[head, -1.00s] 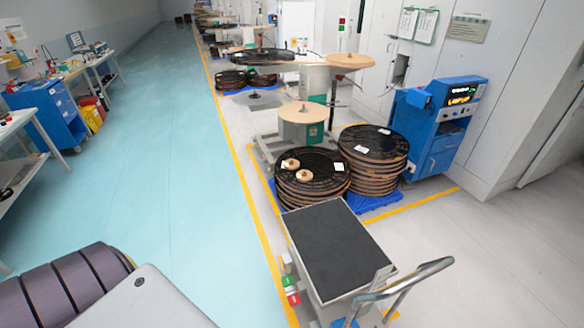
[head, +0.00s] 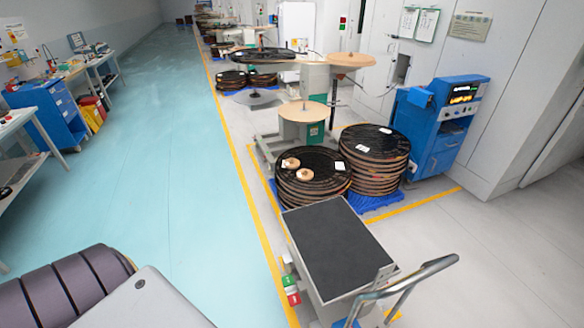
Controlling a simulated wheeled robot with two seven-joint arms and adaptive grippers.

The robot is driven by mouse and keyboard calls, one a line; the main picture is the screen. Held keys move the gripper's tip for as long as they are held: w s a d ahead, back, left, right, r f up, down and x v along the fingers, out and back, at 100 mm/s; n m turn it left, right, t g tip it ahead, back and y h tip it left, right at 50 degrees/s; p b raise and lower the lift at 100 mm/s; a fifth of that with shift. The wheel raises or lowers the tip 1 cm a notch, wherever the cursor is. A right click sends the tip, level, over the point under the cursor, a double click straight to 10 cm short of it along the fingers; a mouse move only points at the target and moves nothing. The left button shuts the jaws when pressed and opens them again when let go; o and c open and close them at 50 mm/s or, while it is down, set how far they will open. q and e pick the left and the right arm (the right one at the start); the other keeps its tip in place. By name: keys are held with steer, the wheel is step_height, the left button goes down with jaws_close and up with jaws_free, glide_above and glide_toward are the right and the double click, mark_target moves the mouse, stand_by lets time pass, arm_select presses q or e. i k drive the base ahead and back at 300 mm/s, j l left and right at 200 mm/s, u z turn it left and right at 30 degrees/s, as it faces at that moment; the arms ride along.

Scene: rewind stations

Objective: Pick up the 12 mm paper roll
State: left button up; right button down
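Two small tan rolls lie on top of the front stack of black reels (head: 312,190). One roll (head: 290,163) is at the upper left of the stack top, and the other roll (head: 303,175) is just below and right of it. They look alike at this distance, and I cannot read a width, so I cannot tell which is the 12 mm paper roll. Neither gripper is in view. Only a dark ribbed and grey part of mine shows at the lower left, well away from the rolls.
A trolley (head: 333,247) with a dark top and metal handle stands in front of the reel stack. A second reel stack (head: 375,160) and a blue cabinet (head: 440,125) stand to the right. A rewind station (head: 303,112) stands behind. The teal aisle floor (head: 170,170) is clear.

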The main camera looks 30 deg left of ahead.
mark_target(290, 163)
steer(key=u, duration=1.15)
steer(key=i+j, duration=0.1)
steer(key=j, duration=0.3)
steer(key=i+j+u, duration=0.1)
steer(key=j, duration=0.25)
steer(key=i+j+u, duration=0.3)
steer(key=i+j, duration=0.45)
steer(key=i+j+u, duration=0.15)
steer(key=i, duration=0.25)
steer(key=i+j+u, duration=0.1)
steer(key=i, duration=1.1)
steer(key=i+j+z, duration=0.1)
steer(key=i+z, duration=0.3)
steer(key=i, duration=0.4)
